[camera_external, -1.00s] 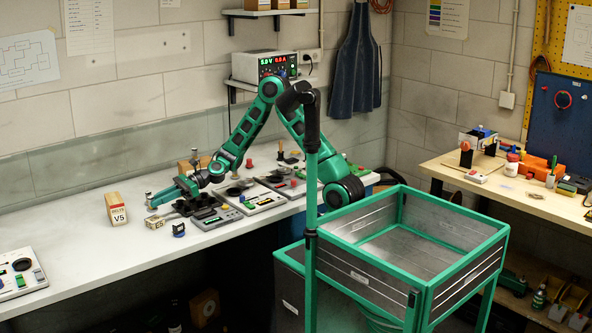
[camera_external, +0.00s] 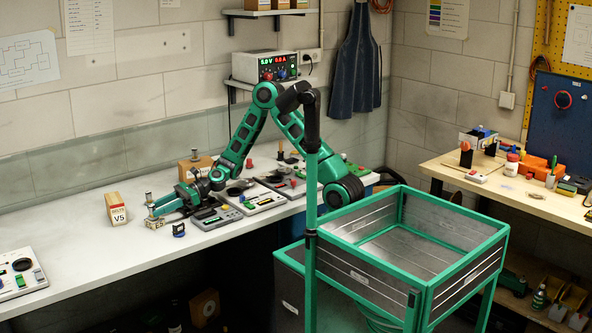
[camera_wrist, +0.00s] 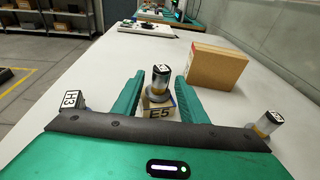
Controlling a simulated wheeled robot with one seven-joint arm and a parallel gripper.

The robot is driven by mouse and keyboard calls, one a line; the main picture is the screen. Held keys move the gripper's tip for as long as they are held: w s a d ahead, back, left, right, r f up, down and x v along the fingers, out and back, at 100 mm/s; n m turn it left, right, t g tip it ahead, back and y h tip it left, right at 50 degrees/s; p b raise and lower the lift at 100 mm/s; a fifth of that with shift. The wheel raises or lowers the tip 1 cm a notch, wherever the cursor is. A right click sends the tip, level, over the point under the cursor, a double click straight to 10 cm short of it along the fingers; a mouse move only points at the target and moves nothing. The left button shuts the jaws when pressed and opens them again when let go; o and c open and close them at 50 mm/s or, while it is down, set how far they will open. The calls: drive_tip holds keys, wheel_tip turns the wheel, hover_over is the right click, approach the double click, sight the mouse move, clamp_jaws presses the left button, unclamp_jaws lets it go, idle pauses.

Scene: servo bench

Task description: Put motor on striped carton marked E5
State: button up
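The motor, a silver cylinder with a dark top and round flange, stands upright on the striped carton marked E5 in the wrist view, motor (camera_wrist: 161,78) and carton (camera_wrist: 158,111). In the external view the motor (camera_external: 149,198) and carton (camera_external: 154,223) are at my fingertips, partly hidden by them. My gripper (camera_wrist: 157,98) is open. Its green fingers lie on either side of the motor, with gaps visible on both sides. In the external view my gripper (camera_external: 160,207) reaches low over the bench from the right.
A brown carton marked V5 (camera_external: 117,209) stands left of E5. A small dark item marked H3 (camera_wrist: 73,98) sits nearer the bench front. Another silver motor (camera_external: 194,154) stands on a brown block (camera_external: 195,168) behind my gripper. Bare bench lies left.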

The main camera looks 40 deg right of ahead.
drive_tip(key=v, duration=1.2)
drive_tip(key=shift+r, duration=0.15)
